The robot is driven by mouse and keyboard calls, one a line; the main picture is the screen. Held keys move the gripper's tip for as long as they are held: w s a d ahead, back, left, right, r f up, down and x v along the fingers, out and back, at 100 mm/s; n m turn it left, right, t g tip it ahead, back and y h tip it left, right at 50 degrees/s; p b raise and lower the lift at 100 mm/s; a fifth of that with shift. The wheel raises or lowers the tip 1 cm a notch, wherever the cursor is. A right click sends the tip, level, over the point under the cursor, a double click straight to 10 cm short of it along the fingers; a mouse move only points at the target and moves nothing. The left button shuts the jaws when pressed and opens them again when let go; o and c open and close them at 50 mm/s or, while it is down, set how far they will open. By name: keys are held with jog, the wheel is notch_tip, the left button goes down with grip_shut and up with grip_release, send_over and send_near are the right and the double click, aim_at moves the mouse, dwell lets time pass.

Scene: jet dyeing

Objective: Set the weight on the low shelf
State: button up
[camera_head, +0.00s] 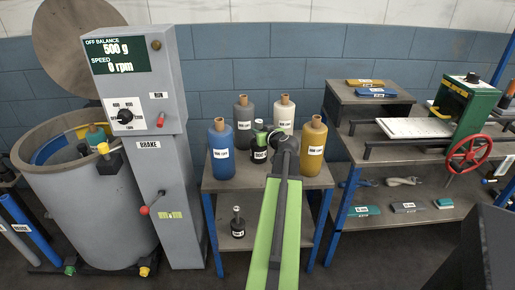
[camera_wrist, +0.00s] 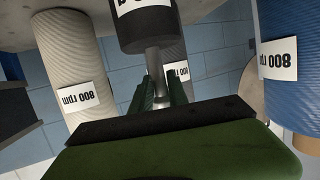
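A black weight (camera_head: 260,154) with a white label is on or just above the upper shelf of the middle stand, among the bobbins; I cannot tell whether its base touches. In the wrist view the weight (camera_wrist: 146,28) appears upside down, its far end out of frame and its metal stem between my fingers. My gripper (camera_wrist: 162,92) has its green fingers close on both sides of the stem and knob, with no clear gap. In the head view my gripper (camera_head: 270,135) is partly hidden by my arm. The low shelf (camera_head: 262,232) is below.
A smaller black weight (camera_head: 238,226) stands at the left of the low shelf. Blue (camera_head: 221,152), yellow (camera_head: 312,155), grey (camera_head: 243,122) and white (camera_head: 284,115) bobbins crowd the weight. A grey machine (camera_head: 170,140) stands left, another bench (camera_head: 385,150) right.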

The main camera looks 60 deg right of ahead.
grip_shut()
jog(key=shift+w+a, duration=0.1)
dwell(1.0)
